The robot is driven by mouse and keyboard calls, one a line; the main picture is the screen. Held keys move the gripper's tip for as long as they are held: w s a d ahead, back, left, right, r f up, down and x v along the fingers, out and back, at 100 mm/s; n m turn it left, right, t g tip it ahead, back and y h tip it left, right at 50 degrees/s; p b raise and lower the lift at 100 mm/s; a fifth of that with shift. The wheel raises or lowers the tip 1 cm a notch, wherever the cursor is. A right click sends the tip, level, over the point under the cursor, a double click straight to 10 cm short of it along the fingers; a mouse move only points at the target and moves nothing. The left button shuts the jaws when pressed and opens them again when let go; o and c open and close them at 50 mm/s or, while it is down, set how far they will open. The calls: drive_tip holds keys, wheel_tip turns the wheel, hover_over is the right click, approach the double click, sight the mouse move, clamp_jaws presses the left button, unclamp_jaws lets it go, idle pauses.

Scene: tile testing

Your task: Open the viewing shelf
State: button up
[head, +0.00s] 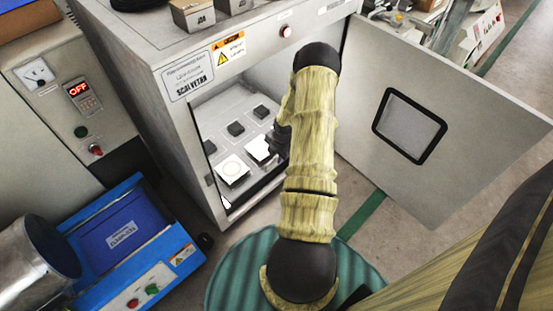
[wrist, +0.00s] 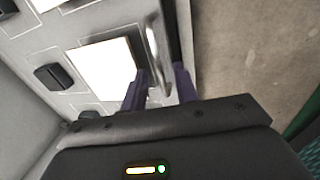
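The viewing shelf is a light grey panel (head: 213,151) inside the open cabinet, with white square tiles and black blocks on it. In the wrist view the shelf (wrist: 88,101) carries a bright white tile and a black block. A pale metal handle (wrist: 153,48) stands along the shelf's front edge. My gripper (wrist: 161,82) is open, with its two dark fingers apart on either side of the handle's near end. In the head view my gripper (head: 277,140) is partly hidden by my arm at the cabinet opening, and the handle is hidden there.
The cabinet door (head: 425,185) with its small window stands wide open to the right of my arm. A blue box-like device (head: 150,245) and a metal cylinder (head: 35,262) are at the lower left. A grey control unit (head: 50,100) stands left of the cabinet. Floor shows below the door.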

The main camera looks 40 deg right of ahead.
drive_tip(key=shift+w+f, duration=0.2)
drive_tip(key=shift+f, duration=0.1)
drive_tip(key=shift+s+d, duration=0.1)
drive_tip(key=shift+s, duration=0.05)
drive_tip(key=shift+c, duration=1.3)
clamp_jaws()
drive_tip(key=shift+a, duration=0.2)
drive_tip(key=shift+s, duration=0.2)
